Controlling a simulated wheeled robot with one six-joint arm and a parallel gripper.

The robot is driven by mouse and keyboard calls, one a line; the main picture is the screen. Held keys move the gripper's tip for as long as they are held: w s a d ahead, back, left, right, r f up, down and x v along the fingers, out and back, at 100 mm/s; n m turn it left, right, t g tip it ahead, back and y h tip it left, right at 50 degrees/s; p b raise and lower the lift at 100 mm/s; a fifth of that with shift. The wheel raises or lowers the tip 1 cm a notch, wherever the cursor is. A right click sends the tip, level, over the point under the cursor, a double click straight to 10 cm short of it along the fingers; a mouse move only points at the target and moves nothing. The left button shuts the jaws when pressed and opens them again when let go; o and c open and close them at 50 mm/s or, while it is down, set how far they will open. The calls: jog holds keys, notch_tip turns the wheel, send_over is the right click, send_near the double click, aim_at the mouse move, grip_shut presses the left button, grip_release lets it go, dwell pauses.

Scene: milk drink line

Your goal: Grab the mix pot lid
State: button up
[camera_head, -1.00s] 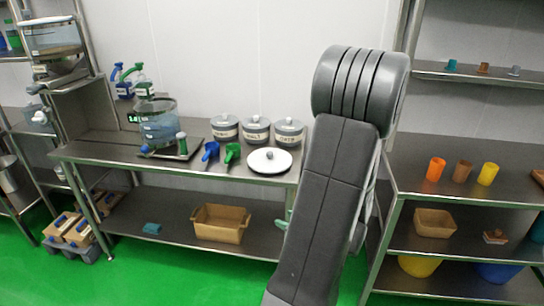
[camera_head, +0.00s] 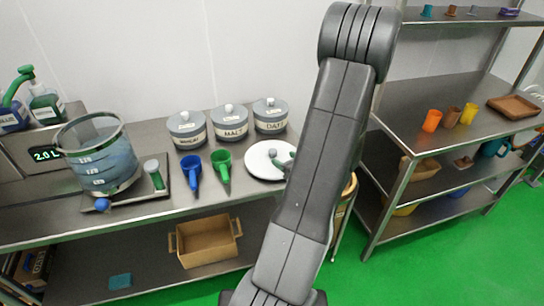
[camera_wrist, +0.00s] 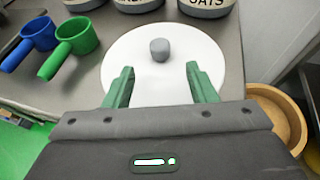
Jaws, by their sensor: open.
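The mix pot lid (camera_head: 262,166) is a white disc with a grey knob. It lies flat on the steel counter in front of the canisters. In the wrist view the lid (camera_wrist: 190,45) fills the centre, its knob (camera_wrist: 160,49) beyond and between my two green fingers. My gripper (camera_wrist: 160,80) is open and empty, its fingers over the near part of the lid. In the head view my arm hides most of the gripper; a green finger shows beside the knob. I cannot tell whether the fingers touch the lid.
A blue scoop (camera_head: 193,170) and a green scoop (camera_head: 222,165) lie left of the lid. Labelled canisters (camera_head: 231,122) stand behind it. A clear measuring pot (camera_head: 98,160) stands at left. A wooden round tub (camera_wrist: 278,115) is right of my gripper, below the counter.

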aim_at(275, 152)
jog(key=x, duration=0.3)
jog(key=shift+w+a, duration=0.1)
jog(key=shift+w, duration=0.2)
jog(key=shift+p+x, duration=1.05)
jog(key=shift+x, duration=1.45)
jog(key=shift+r, duration=0.2)
grip_shut()
jog(key=shift+r, duration=0.15)
